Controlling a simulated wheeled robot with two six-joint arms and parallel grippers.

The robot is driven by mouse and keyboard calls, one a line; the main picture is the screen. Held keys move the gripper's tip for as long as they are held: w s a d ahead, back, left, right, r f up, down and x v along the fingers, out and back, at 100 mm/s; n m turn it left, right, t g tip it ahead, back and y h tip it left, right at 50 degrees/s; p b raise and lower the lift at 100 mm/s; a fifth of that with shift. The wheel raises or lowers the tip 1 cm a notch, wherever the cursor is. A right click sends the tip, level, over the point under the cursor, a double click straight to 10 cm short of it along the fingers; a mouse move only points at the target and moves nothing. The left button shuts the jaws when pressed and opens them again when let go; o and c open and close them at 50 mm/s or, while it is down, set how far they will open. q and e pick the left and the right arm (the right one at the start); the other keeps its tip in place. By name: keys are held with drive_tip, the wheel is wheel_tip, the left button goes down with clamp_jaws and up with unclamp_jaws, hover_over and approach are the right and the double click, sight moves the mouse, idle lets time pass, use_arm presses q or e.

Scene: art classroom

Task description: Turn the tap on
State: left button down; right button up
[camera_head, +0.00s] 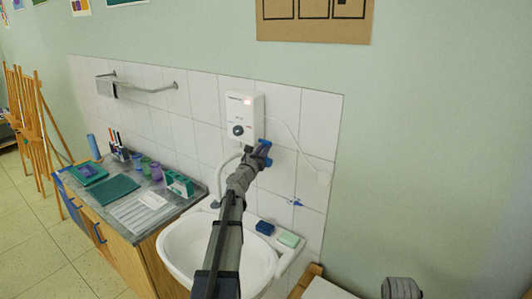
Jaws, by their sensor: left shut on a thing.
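A white water heater box (244,117) with a dark dial and a small lit red display hangs on the tiled wall. The tap's pale curved spout (222,172) comes down below it, over the white washbasin (180,240). My left arm reaches up across the basin. My left gripper (262,152), with blue fingertips, is at the lower right of the heater, shut on the tap. The fingers and arm hide the gripped part, and I cannot see any water running.
A blue sponge (265,228) and a pale green soap block (289,240) lie on the basin's right rim. Left of the basin, a counter (170,212) holds cups, trays and a green box. A metal rail (148,90) sticks out of the wall. Easels (32,120) stand far left.

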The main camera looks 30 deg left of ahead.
use_arm(q)
drive_tip(key=t+b, duration=0.1)
drive_tip(key=b, duration=0.1)
drive_tip(key=s+t+b, duration=0.1)
drive_tip(key=shift+s+f+n+b, duration=0.2)
drive_tip(key=shift+s+n+b, duration=0.1)
drive_tip(key=shift+b, duration=0.1)
drive_tip(key=c, duration=0.9)
unclamp_jaws()
drive_tip(key=shift+w, duration=0.1)
drive_tip(key=shift+o, duration=0.2)
drive_tip(key=b+v, duration=0.2)
drive_tip(key=v, duration=0.5)
drive_tip(key=shift+s+f, duration=0.25)
drive_tip(key=shift+s, duration=0.1)
